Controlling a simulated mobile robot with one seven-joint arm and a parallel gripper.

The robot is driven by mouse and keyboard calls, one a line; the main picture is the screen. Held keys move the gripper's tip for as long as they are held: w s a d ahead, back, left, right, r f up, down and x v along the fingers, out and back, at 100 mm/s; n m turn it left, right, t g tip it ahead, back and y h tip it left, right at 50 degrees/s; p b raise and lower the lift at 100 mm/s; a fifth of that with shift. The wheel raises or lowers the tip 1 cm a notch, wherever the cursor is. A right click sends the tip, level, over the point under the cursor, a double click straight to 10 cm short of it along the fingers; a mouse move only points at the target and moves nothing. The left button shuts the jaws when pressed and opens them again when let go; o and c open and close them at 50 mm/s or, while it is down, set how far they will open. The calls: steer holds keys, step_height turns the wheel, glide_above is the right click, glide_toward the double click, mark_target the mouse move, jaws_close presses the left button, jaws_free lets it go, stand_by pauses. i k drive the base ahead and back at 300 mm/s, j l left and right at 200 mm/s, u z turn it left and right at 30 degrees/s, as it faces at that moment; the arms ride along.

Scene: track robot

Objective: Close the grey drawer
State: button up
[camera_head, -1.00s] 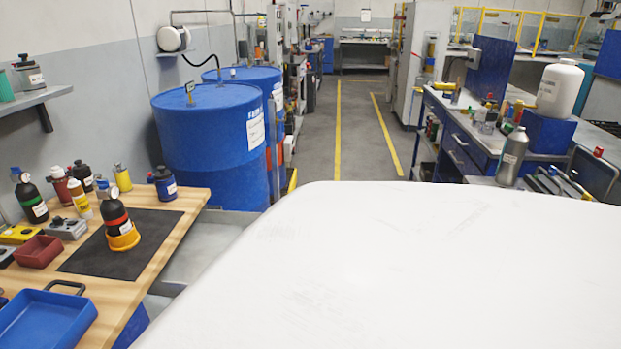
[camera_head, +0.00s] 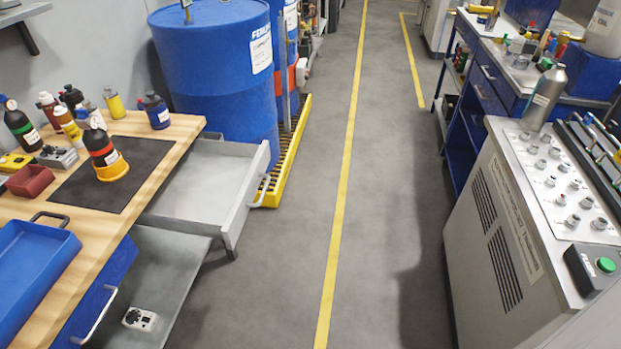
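The grey drawer (camera_head: 205,185) stands pulled out to the right from the wooden workbench (camera_head: 105,270), with its front panel facing the aisle and a light handle on it. The inside that shows is empty; its left end is hidden under the benchtop. Nothing touches its front panel. My gripper is not in view.
Below and nearer, a grey surface (camera_head: 185,262) juts out with a small device (camera_head: 140,319) on it. A blue drawer front (camera_head: 112,280) is nearer. Blue drums (camera_head: 217,80) stand behind on a yellow-edged grate. A grey control cabinet (camera_head: 500,220) stands right. The aisle floor is clear.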

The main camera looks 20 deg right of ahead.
mark_target(211, 191)
steer(key=i+j+z, duration=0.15)
steer(key=z, duration=0.2)
steer(key=j+z, duration=0.3)
steer(key=i+j, duration=0.15)
steer(key=j, duration=0.15)
steer(key=i+l+z, duration=0.1)
steer(key=l+z, duration=0.15)
steer(key=i+l+z, duration=0.2)
steer(key=k+l, duration=0.05)
steer(key=k, duration=0.05)
